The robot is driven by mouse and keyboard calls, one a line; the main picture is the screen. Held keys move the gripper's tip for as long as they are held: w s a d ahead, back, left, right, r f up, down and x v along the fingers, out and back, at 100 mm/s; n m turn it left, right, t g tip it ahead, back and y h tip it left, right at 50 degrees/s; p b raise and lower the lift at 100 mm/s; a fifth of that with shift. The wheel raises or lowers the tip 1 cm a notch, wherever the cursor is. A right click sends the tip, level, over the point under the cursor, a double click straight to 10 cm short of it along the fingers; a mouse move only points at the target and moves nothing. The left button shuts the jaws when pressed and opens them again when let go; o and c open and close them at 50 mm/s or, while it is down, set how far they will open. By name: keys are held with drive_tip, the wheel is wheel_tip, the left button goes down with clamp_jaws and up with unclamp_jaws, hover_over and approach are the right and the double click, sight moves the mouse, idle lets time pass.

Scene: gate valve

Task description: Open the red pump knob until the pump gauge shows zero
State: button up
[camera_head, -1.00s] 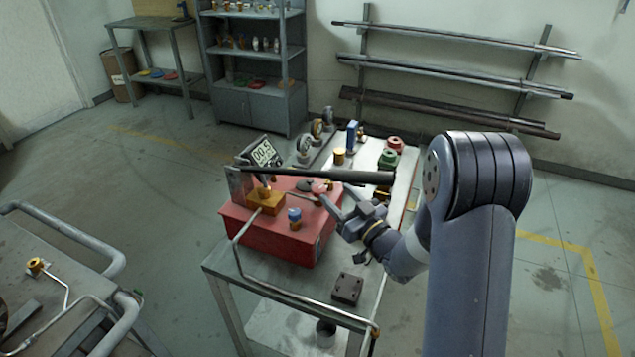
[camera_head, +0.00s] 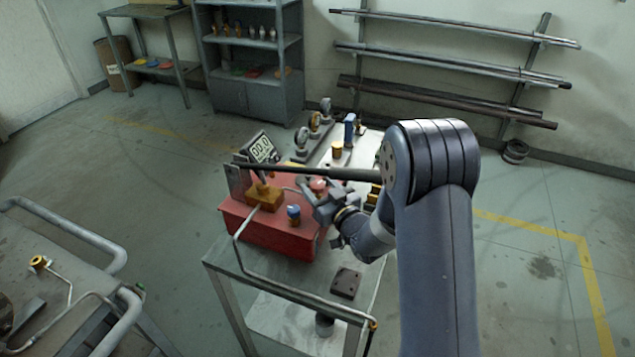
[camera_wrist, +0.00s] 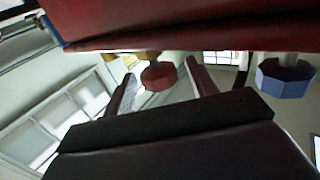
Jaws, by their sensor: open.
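The red pump (camera_head: 270,236) stands on the metal table, with a gauge (camera_head: 262,148) on top whose digits look like 00.0. The red knob (camera_head: 318,185) is on the pump's top at its right side. It also shows in the wrist view (camera_wrist: 158,75), which looks upside down. My gripper (camera_head: 316,192) is open, close to the knob in the head view. In the wrist view its two fingers (camera_wrist: 160,86) point toward the knob, one on each side, and I see no contact. A blue knob (camera_head: 293,212) sits on the pump's front right.
A long dark lever or bar (camera_head: 310,171) crosses above the pump toward my arm. A bent metal pipe (camera_head: 285,290) runs along the table's front. A dark block (camera_head: 346,282) lies at the front right. Several gauges and fittings stand behind the pump.

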drive_tip(key=shift+w+a, duration=0.25)
drive_tip(key=shift+w, duration=0.15)
drive_tip(key=c, duration=1)
drive_tip(key=shift+o, duration=0.2)
drive_tip(key=shift+y, duration=0.3)
drive_tip(key=shift+n+g+y+b, duration=0.6)
drive_tip(key=shift+n+b, duration=0.1)
drive_tip(key=shift+b, duration=0.1)
drive_tip(key=shift+r+n+g+y+b, duration=0.1)
drive_tip(key=shift+n+g+y+b, duration=0.4)
drive_tip(key=shift+n+g+y, duration=1.3)
